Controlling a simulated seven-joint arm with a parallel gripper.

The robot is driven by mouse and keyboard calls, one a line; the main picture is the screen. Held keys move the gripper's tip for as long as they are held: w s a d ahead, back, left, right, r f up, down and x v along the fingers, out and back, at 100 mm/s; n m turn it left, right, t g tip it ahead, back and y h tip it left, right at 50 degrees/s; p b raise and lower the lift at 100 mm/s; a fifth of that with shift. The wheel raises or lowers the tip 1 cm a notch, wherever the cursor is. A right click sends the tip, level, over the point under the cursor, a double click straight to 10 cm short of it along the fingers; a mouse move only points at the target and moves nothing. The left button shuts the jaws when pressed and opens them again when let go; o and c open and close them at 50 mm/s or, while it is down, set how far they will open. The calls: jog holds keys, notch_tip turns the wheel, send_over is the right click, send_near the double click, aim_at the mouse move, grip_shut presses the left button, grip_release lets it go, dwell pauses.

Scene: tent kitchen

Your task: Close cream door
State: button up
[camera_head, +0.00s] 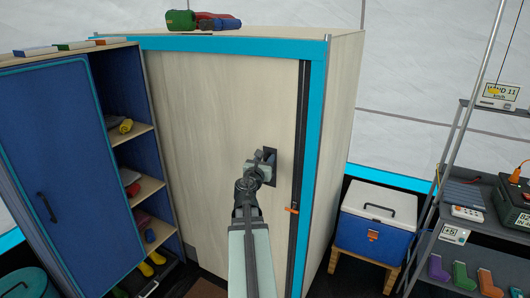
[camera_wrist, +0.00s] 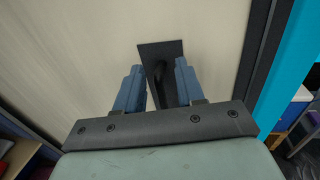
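The cream door (camera_head: 215,110) is a tall pale wood-grain panel in a cabinet with a bright blue frame (camera_head: 318,120). A narrow dark vertical band (camera_head: 301,140) runs between its right edge and the frame; I cannot tell if it is a gap or a seal. A dark handle plate (camera_wrist: 174,50) with a curved pull is on the door's right part. My gripper (camera_wrist: 158,88) is at this plate, its two blue-grey fingers apart on either side of the pull. Whether they touch it is unclear. In the head view my gripper (camera_head: 264,163) partly covers the plate.
An orange latch (camera_head: 291,210) sits low on the dark band. A blue cabinet door (camera_head: 65,160) stands open at the left, beside shelves. Rolled items (camera_head: 203,21) lie on the cabinet top. A blue and white cooler (camera_head: 375,220) and a metal rack (camera_head: 480,190) stand at the right.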

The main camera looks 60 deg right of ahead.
jog(key=shift+r, duration=1.85)
